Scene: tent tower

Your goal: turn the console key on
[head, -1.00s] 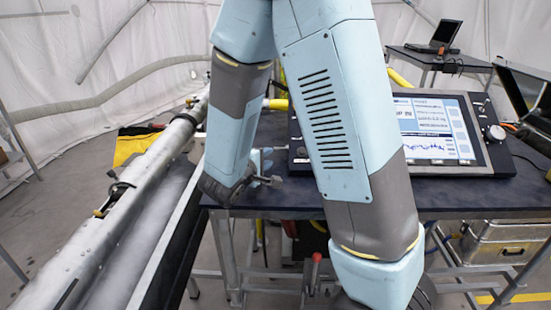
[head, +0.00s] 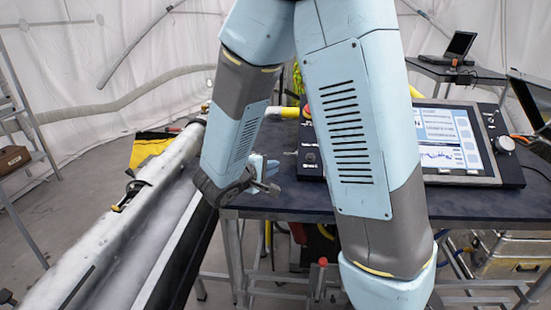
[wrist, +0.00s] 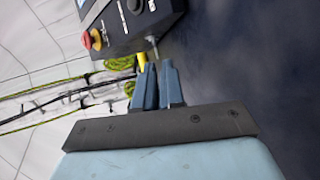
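The console (head: 490,130) is a dark box with a lit screen on the table, partly hidden behind my arm in the head view. In the wrist view, the console's dark corner (wrist: 120,30) shows at the top, with a red and yellow button (wrist: 92,40). A thin silver piece (wrist: 153,46) juts from its lower edge, just beyond my fingertips; it may be the key, but it is too small to be sure. My gripper (wrist: 158,66) has its two blue fingers close together, with nothing visible between them. It also shows left of the console in the head view (head: 266,166).
The dark table (head: 270,200) carries the console. A long silvery tube (head: 130,220) runs along the left. A laptop (head: 460,46) stands on a stand at the back right. A metal case (head: 515,262) sits under the table's right side.

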